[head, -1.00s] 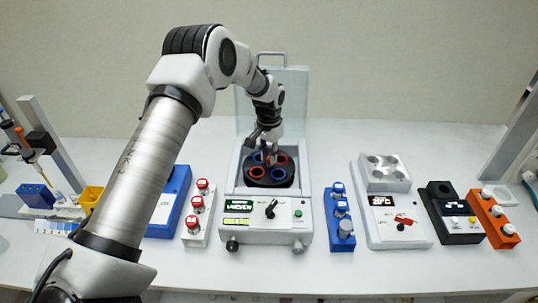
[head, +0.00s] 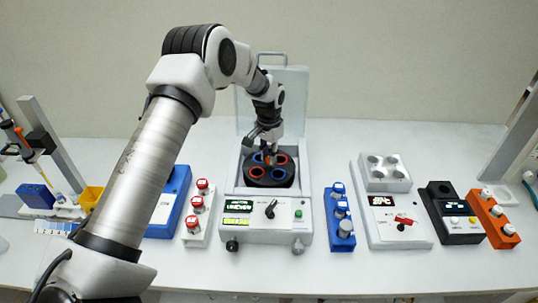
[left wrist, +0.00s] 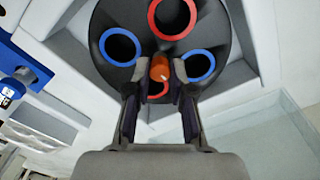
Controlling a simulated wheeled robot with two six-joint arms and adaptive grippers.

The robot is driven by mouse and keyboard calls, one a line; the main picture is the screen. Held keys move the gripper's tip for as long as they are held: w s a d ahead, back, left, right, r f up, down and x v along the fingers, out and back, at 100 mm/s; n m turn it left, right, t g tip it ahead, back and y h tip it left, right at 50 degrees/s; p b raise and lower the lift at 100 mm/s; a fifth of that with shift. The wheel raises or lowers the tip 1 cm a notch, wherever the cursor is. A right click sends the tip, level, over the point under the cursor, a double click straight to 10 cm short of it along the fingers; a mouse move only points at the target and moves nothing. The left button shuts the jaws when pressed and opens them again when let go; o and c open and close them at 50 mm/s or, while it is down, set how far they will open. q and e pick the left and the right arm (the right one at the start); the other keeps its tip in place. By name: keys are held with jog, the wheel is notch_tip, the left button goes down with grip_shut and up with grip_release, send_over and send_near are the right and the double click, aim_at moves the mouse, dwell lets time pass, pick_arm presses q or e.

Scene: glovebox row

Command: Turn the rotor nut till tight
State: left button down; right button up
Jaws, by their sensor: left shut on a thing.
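The rotor nut (left wrist: 160,68) is an orange knob at the centre of the black rotor (left wrist: 190,45). The rotor (head: 268,183) has red-ringed and blue-ringed holes and sits in the open centrifuge (head: 265,225). My left gripper (left wrist: 158,72) reaches down over the rotor from above, its two fingers on either side of the nut and shut on it. In the head view the left gripper (head: 268,148) partly hides the nut. How tight the nut sits cannot be told. My right gripper is not in view.
The centrifuge lid (head: 272,95) stands open behind. A rack of red-capped bottles (head: 198,215) stands left of the centrifuge, a blue-capped rack (head: 341,220) right. A white dry-block device (head: 392,215), a black device (head: 453,215) and an orange rack (head: 493,220) stand further right.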

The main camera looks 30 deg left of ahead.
pick_arm(q)
jog(key=shift+w+r+m, duration=0.15)
jog(key=shift+m, duration=0.25)
dwell(1.6)
jog(key=c, duration=1.1)
grip_release()
jog(key=shift+o, duration=0.4)
notch_tip(320, 180, up, 12)
